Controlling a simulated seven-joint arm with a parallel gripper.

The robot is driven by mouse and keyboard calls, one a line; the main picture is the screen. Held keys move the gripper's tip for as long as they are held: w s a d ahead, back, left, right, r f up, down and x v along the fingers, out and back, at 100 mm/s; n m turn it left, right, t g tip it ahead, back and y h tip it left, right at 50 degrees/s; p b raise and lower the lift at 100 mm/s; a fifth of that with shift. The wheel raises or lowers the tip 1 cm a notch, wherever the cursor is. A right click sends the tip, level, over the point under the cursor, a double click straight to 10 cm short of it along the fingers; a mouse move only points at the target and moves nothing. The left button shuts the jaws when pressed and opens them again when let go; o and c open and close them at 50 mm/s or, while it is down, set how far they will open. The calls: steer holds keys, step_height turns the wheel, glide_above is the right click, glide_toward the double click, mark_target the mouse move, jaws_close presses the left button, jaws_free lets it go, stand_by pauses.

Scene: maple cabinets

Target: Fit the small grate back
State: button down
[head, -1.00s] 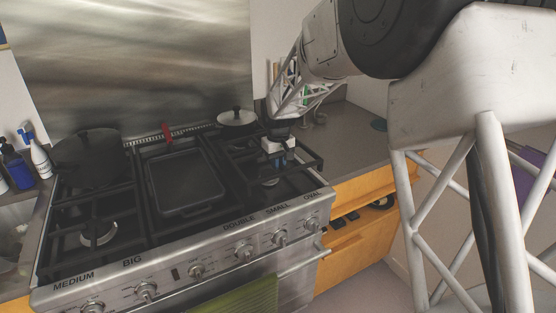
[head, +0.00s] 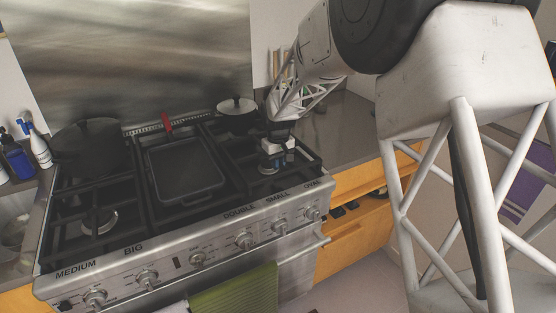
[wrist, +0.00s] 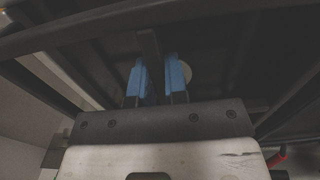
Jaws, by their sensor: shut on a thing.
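The small grate (head: 300,154) is a black metal frame with crossing bars at the right end of the stove (head: 115,266). It lies over the right-hand burner area. I cannot tell whether it rests fully in its place or is slightly raised. My gripper (head: 272,166) points down at the grate and is shut on one of its bars. In the wrist view the blue fingertips (wrist: 158,78) stand on both sides of a dark bar (wrist: 149,48). The burner under the gripper is partly hidden.
A griddle pan (head: 186,172) lies at the stove's middle, and a large dark pot (head: 88,146) stands at the back left. A lidded pot (head: 237,110) stands behind the grate. A green towel (head: 235,294) hangs in front. Counter (head: 345,125) lies to the right.

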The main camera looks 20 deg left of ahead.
steer(key=shift+f, duration=1.05)
steer(key=shift+f, duration=0.1)
steer(key=c, duration=1.1)
jaws_free()
steer(key=shift+f, duration=0.1)
steer(key=shift+r, duration=3.95)
steer(key=shift+d+r, duration=0.1)
